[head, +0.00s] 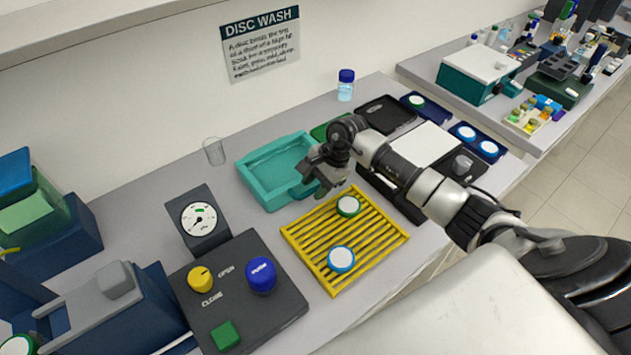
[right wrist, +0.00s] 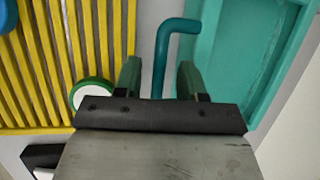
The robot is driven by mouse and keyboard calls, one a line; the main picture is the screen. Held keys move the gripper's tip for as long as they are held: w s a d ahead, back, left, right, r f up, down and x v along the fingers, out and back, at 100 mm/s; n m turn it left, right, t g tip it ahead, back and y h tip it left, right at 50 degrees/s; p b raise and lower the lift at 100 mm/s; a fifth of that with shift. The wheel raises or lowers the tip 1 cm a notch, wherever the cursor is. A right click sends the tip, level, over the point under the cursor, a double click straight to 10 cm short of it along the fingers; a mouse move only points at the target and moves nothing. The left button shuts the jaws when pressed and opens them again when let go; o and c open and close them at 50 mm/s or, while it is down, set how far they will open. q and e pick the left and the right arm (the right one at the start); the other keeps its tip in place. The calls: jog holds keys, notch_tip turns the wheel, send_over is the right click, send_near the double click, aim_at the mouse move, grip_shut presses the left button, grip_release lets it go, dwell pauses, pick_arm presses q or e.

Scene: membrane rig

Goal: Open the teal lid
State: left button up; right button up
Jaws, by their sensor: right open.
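The teal tray-shaped piece (head: 255,180) lies on the bench behind the yellow rack, with a raised rim and a flat sunken face. Its rim and face also show in the right wrist view (right wrist: 228,45). A bent teal handle bar (right wrist: 161,65) runs beside it. My right gripper (head: 322,188) is over the tray's near right corner. In the right wrist view, its open green-tipped fingers (right wrist: 159,78) stand on either side of the bar, with a gap on each side. I cannot tell their height relative to the bar. My left gripper is out of view.
The yellow slatted rack (head: 290,238) holds two white-topped discs (head: 341,259) close in front of the gripper. A control box (head: 200,310) with knobs and a gauge stands front left. A clear beaker (head: 214,151) is left of the tray. Black trays (head: 386,112) stand behind my right arm.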

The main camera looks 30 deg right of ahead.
jog(key=shift+c, duration=0.6)
grip_shut()
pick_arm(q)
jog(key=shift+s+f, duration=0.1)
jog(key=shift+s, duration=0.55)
pick_arm(e)
jog(key=shift+r, duration=0.1)
